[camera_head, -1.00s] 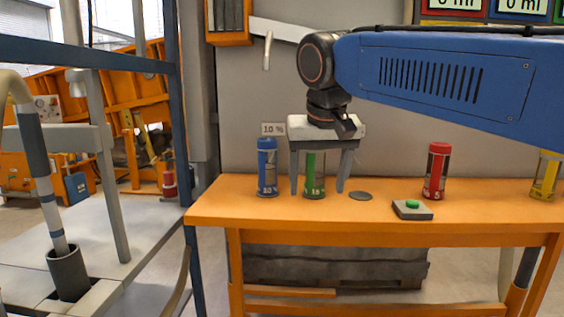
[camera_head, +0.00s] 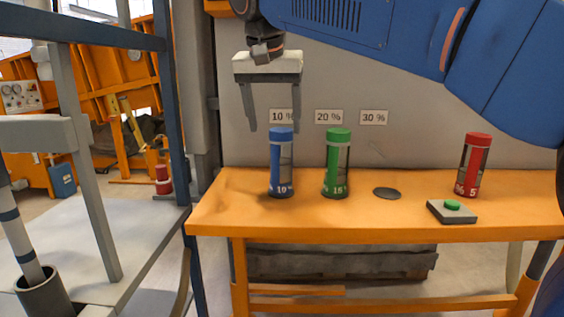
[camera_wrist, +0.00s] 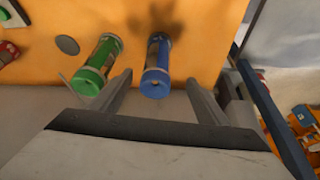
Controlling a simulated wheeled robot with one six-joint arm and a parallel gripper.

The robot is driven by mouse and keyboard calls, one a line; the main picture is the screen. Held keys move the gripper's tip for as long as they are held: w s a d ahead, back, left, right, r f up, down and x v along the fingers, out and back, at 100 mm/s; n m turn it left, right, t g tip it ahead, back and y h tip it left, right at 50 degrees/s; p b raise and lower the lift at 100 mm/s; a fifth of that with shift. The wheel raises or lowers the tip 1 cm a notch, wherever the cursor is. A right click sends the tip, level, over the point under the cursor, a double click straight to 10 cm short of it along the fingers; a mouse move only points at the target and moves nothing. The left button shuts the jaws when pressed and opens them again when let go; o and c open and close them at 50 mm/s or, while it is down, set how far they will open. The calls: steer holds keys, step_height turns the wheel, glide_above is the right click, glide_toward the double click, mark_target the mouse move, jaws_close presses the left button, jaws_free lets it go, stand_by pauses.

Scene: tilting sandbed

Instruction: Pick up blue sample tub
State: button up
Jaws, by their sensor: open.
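The blue sample tub (camera_head: 281,162) stands upright on the orange bench (camera_head: 230,213), near its left end. It has a blue lid and a clear side window. My gripper (camera_head: 276,128) is open and empty, with its fingers pointing down; in the head view the fingertips appear around the height of the tub's lid. In the wrist view the blue tub (camera_wrist: 156,68) shows between the two open fingers (camera_wrist: 160,90), beyond their tips. No finger clearly touches it.
A green tub (camera_head: 337,163) stands just right of the blue one. Further right are a dark disc (camera_head: 387,193), a green button on a grey box (camera_head: 452,211) and a red tub (camera_head: 473,165). A wall with percent labels (camera_head: 328,116) rises behind the bench. Bare bench lies before the tubs.

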mark_target(276, 138)
steer(key=x, duration=0.8)
steer(key=shift+d+x, duration=0.15)
steer(key=shift+x, duration=1.1)
steer(key=shift+d+x, duration=0.15)
steer(key=shift+x, duration=1.15)
steer(key=shift+s, duration=0.1)
steer(key=c, duration=1.4)
steer(key=shift+o, duration=0.2)
steer(key=shift+r, duration=0.15)
